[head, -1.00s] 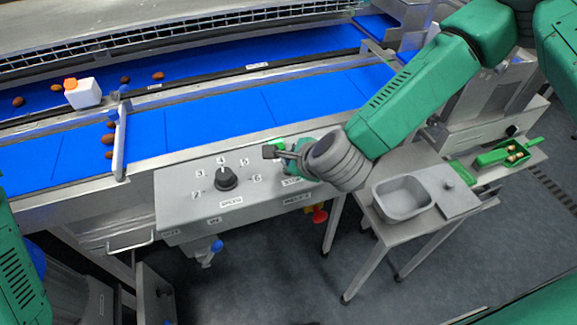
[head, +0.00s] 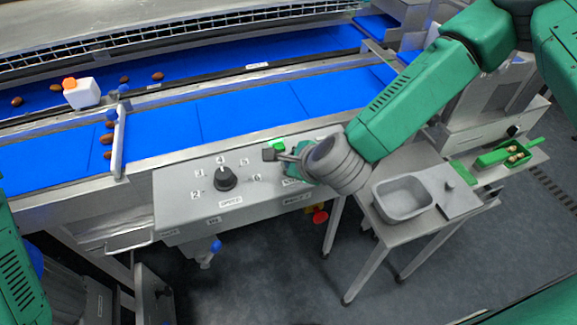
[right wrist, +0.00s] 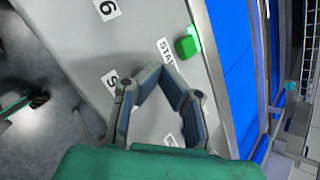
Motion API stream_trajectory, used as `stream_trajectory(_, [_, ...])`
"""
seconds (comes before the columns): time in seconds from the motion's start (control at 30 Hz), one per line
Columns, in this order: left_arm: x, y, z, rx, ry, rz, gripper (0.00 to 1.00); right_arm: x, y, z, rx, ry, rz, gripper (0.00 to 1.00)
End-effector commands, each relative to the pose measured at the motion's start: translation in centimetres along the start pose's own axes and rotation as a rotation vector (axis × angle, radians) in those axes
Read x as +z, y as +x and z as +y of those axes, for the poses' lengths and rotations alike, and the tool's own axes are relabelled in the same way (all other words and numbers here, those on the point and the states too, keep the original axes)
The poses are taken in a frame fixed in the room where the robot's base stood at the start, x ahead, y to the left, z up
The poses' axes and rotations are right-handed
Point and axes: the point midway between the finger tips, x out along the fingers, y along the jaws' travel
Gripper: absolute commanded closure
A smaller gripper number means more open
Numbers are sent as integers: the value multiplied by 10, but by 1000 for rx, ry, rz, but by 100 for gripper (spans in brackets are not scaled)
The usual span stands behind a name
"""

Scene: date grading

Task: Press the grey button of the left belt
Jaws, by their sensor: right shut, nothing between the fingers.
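The left belt's control panel (head: 190,207) is a sloped grey metal face with a black knob (head: 226,178), number marks and labels. A lit green button (head: 279,146) sits near its upper edge; it also shows beside a partly covered "STAR" label in the right wrist view (right wrist: 187,46). I cannot make out a grey button; part of the panel is behind my right gripper (head: 272,153). That gripper is shut and empty, its tips over the panel close to the green button, also in the right wrist view (right wrist: 157,70). I cannot tell whether it touches. My left gripper is out of view.
A blue belt (head: 240,112) runs behind the panel, with brown dates at its left by a metal bar. A red knob (head: 320,216) sits below the panel.

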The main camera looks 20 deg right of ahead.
Motion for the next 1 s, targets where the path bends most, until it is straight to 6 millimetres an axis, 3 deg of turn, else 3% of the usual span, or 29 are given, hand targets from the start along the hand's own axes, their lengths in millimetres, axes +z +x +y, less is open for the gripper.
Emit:
stream_trajectory(0.57, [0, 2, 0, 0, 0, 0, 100, -2, 2, 2, 1, 0, 2, 100])
stream_trajectory(1.0, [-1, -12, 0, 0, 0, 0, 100, 7, -10, -8, 0, 0, 1, 100])
